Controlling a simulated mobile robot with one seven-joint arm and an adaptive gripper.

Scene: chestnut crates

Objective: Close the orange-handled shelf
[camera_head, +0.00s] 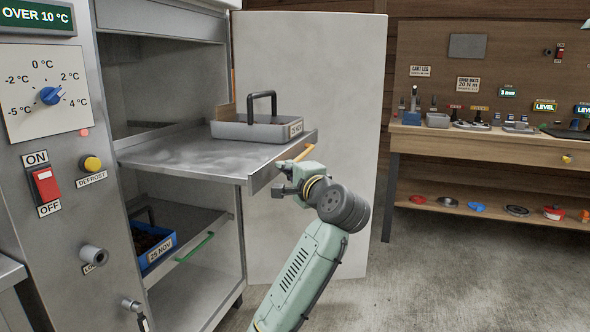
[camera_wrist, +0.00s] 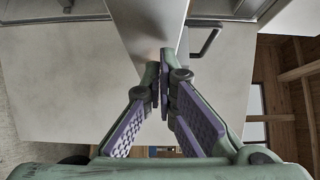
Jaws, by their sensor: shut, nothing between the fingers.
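The orange-handled shelf (camera_head: 180,155) is a metal shelf pulled out of the cabinet in the head view. Its orange handle (camera_head: 312,147) shows at the front edge, partly hidden by my gripper. My gripper (camera_head: 280,179) is shut and empty, its fingers at the shelf's front face. In the wrist view my gripper (camera_wrist: 160,72) has its fingertips together close to a metal panel (camera_wrist: 150,30), apparently the shelf front. I cannot tell if they touch it. A grey tray (camera_head: 250,132) with a black handle and a date label stands on the shelf.
The open cabinet door (camera_head: 310,90) stands behind the shelf. A lower shelf with a green handle (camera_head: 195,248) holds a blue crate (camera_head: 158,253). The control panel (camera_head: 45,130) is at left. A wooden workbench (camera_head: 480,145) stands at right, with open floor before it.

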